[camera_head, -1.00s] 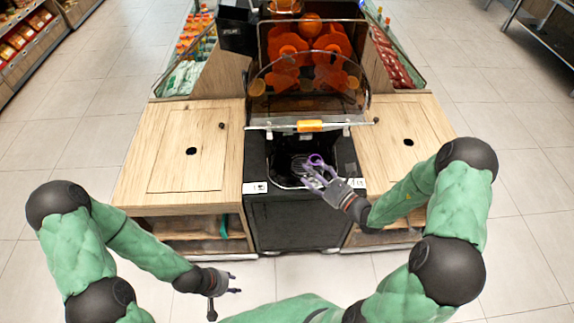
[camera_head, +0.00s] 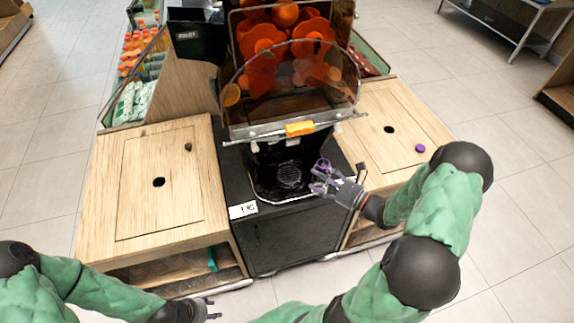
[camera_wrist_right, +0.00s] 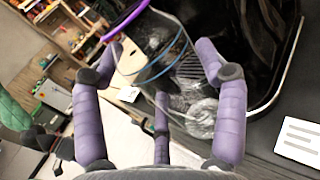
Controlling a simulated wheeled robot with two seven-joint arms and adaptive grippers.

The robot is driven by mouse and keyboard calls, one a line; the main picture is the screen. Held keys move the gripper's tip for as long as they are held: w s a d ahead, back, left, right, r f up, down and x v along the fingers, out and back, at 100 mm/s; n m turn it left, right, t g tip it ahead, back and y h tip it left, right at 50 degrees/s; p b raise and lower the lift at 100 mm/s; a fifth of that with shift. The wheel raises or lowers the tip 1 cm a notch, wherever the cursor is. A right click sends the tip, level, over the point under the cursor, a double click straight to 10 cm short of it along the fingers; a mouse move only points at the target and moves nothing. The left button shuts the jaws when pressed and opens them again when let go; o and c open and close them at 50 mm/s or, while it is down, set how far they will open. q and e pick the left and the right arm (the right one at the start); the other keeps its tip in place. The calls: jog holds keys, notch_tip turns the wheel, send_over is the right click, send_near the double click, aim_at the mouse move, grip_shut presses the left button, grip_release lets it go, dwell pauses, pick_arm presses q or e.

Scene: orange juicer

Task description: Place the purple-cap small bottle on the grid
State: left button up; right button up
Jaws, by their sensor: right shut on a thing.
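My right gripper (camera_head: 324,178) is at the front right of the juicer's opening. It is shut on a clear bottle (camera_wrist_right: 158,40) with a purple ring at its rim and a blue ring lower down; the bottle looks tilted in the right wrist view. The round grid (camera_head: 290,175) lies on the black floor of the juicer bay, to the left of the gripper; its slots show behind the clear bottle in the right wrist view (camera_wrist_right: 190,66). A purple disc (camera_head: 420,148) lies on the right wooden counter. My left gripper (camera_head: 211,308) is low at the bottom edge, fingers apart, empty.
The juicer's clear cover (camera_head: 300,85) and orange handle (camera_head: 299,129) overhang the bay. Wooden counters stand left (camera_head: 160,150) and right (camera_head: 395,115), each with a dark hole. The bay floor around the grid looks clear.

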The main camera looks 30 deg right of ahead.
jog(key=b+x, duration=0.1)
jog(key=x, duration=0.3)
jog(key=f+b+x, duration=0.1)
jog(key=x, duration=0.3)
jog(key=b+x, duration=0.1)
jog(key=x, duration=0.3)
jog(key=shift+w+a+f, duration=0.15)
jog(key=shift+w, duration=0.25)
jog(key=shift+s+f+b, duration=0.1)
jog(key=shift+f+b, duration=0.15)
jog(key=shift+b, duration=0.15)
jog(key=shift+f, duration=0.2)
jog(key=o, duration=1.1)
jog(key=shift+c, duration=0.2)
jog(key=shift+r, duration=0.15)
